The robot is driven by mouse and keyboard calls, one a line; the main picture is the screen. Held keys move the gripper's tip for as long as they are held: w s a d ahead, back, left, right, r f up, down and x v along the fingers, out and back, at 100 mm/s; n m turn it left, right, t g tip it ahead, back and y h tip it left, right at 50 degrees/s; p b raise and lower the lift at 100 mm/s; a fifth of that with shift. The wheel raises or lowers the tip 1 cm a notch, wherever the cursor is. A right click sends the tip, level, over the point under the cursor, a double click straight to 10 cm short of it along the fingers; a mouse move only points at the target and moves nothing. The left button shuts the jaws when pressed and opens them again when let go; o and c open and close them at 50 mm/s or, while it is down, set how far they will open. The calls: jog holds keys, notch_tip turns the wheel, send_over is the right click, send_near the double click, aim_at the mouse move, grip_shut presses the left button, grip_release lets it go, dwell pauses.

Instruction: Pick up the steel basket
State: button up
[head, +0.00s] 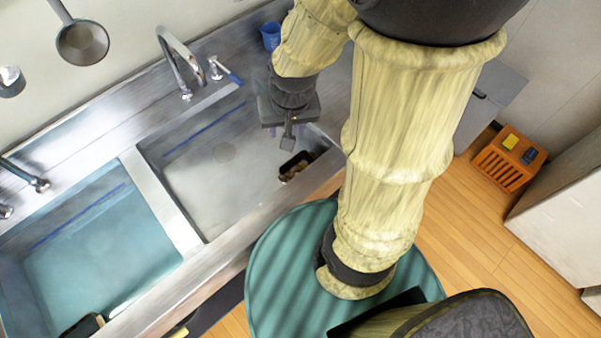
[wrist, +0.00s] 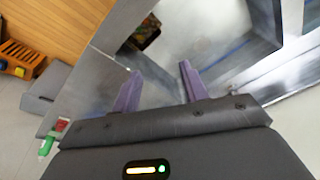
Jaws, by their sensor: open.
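I cannot make out a steel basket in either view. My gripper (head: 288,138) hangs over the right end of the right sink basin (head: 215,195), beside a dark tray (head: 284,176) in that basin. In the wrist view my gripper (wrist: 159,82) has its two purple fingers spread apart, with nothing between them. The dark tray (wrist: 131,46) shows beyond the fingers, with yellowish and dark bits inside it. My arm hides part of the counter to the right of the sink.
The left basin (head: 100,240) holds bluish water and another dark tray (head: 85,325) at its near edge. A tall tap (head: 172,60) and a blue cup (head: 270,36) stand behind the sink. A ladle-like utensil (head: 82,42) hangs on the wall. An orange crate (head: 497,168) is at the right.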

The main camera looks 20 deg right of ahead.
jog(key=w+f+m+g+b, duration=0.1)
jog(key=w+f+m+b, duration=0.1)
jog(key=f+m, duration=0.8)
jog(key=w+f+m+g+b, duration=0.1)
jog(key=w+f+m+b, duration=0.2)
jog(key=f+m, duration=0.8)
jog(key=w+m, duration=0.2)
jog(key=m, duration=0.7)
jog(key=shift+a+f+h+b, duration=0.25)
jog(key=shift+a+h+b, duration=0.1)
jog(key=shift+a+h, duration=0.05)
jog(key=b, duration=0.4)
send_over(283, 180)
notch_tip(283, 180, down, 12)
jog(key=shift+s+a+r, duration=0.1)
jog(key=shift+s+r, duration=0.05)
jog(key=shift+r, duration=0.1)
jog(key=shift+f, duration=0.35)
